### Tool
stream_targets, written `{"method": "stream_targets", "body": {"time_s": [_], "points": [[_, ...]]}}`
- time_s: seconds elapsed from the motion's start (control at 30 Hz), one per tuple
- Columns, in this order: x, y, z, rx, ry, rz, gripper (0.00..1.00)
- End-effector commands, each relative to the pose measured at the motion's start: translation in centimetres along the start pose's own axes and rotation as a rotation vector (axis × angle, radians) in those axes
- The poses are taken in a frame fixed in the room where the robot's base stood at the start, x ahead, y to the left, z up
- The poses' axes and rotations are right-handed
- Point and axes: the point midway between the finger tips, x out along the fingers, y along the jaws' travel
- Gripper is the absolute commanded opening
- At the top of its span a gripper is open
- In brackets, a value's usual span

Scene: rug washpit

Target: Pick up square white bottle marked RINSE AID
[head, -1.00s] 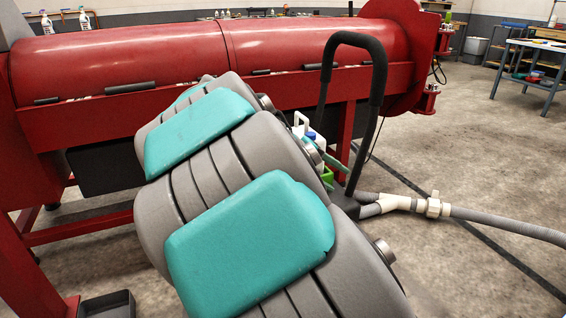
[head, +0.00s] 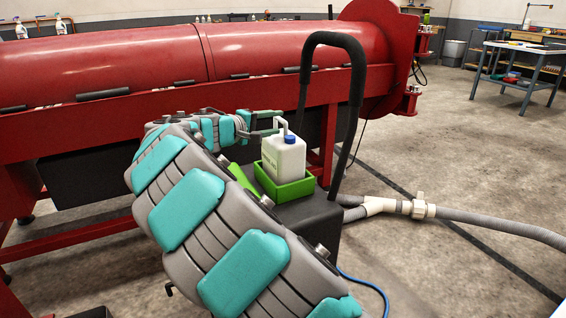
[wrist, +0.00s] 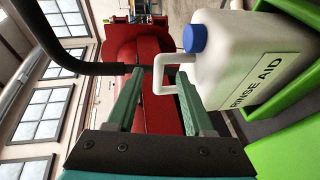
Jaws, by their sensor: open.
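The square white bottle (head: 284,160) with a blue cap stands upright in a green tray (head: 293,191). In the wrist view the bottle (wrist: 262,62) shows lying sideways in the picture, with the label RINSE AID and a white loop handle facing my gripper. My gripper (head: 270,122) is open at the bottle's handle side, near the top. In the wrist view the handle's outer bar appears between the two fingertips of my gripper (wrist: 160,82). I cannot tell whether either finger touches it.
The tray sits on a dark cart (head: 312,215) with a tall black push handle (head: 357,75) close behind the bottle. A long red machine (head: 130,60) stands behind my arm. A grey hose (head: 480,219) runs right across the floor. Open floor lies to the right.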

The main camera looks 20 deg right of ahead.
Motion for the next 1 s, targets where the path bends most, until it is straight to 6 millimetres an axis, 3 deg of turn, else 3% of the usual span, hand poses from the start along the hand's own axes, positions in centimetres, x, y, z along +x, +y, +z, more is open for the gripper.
{"method": "stream_targets", "body": {"time_s": [0.2, 0.5, 0.9, 1.0], "points": [[3.2, 0.0, -0.3, -0.001, -0.002, -0.001, 0.52], [3.8, 0.1, -0.3, 0.000, -0.001, 0.000, 0.51], [3.8, 0.0, -0.3, 0.000, -0.001, 0.000, 0.06], [3.8, 0.0, -0.3, 0.000, -0.001, 0.000, 0.00]]}}
